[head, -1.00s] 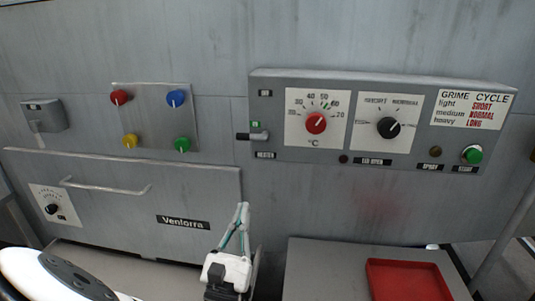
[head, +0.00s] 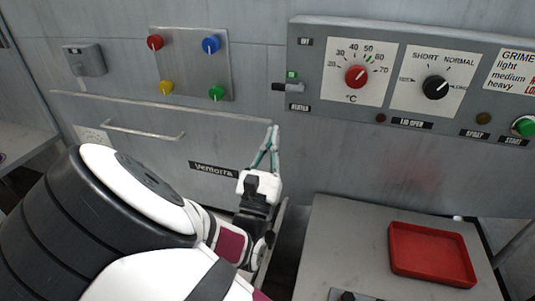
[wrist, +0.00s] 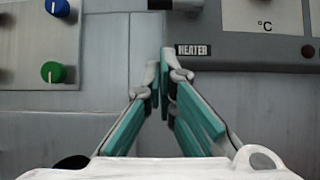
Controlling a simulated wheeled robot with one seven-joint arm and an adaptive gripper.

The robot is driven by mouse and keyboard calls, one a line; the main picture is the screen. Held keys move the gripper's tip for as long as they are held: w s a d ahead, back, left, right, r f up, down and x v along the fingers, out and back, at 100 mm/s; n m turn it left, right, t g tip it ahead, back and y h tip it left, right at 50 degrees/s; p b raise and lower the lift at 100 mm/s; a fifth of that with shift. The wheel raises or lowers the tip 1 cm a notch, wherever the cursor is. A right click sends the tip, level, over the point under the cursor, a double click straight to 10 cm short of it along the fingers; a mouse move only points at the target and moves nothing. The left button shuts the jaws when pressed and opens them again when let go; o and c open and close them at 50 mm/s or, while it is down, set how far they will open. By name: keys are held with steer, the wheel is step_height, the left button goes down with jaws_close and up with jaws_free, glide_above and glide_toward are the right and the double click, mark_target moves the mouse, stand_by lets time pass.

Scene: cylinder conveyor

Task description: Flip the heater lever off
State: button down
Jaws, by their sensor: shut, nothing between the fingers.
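The heater lever (head: 280,87) is a small dark handle at the left edge of the grey control panel. It points left, with a green mark (head: 292,76) just above it and a HEATER label (head: 299,107) below. In the wrist view the lever (wrist: 161,4) is cut off by the top edge. My gripper (head: 273,130) is shut and empty, its fingertips pointing up below the lever and apart from it. In the wrist view the closed fingertips (wrist: 160,62) are just left of the HEATER label (wrist: 193,50).
The panel carries a red temperature dial (head: 356,76) and a black cycle dial (head: 435,87). Coloured knobs sit on a plate (head: 190,62) to the left. A handle bar (head: 145,132) juts out at lower left. A red tray (head: 430,254) lies on the worktop (head: 340,240) at right.

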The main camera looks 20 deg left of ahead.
mark_target(286, 88)
steer(key=w+r, duration=0.3)
steer(key=r, duration=0.2)
steer(key=shift+w+r+p, duration=0.25)
steer(key=shift+r+p, duration=0.15)
steer(key=shift+p, duration=0.05)
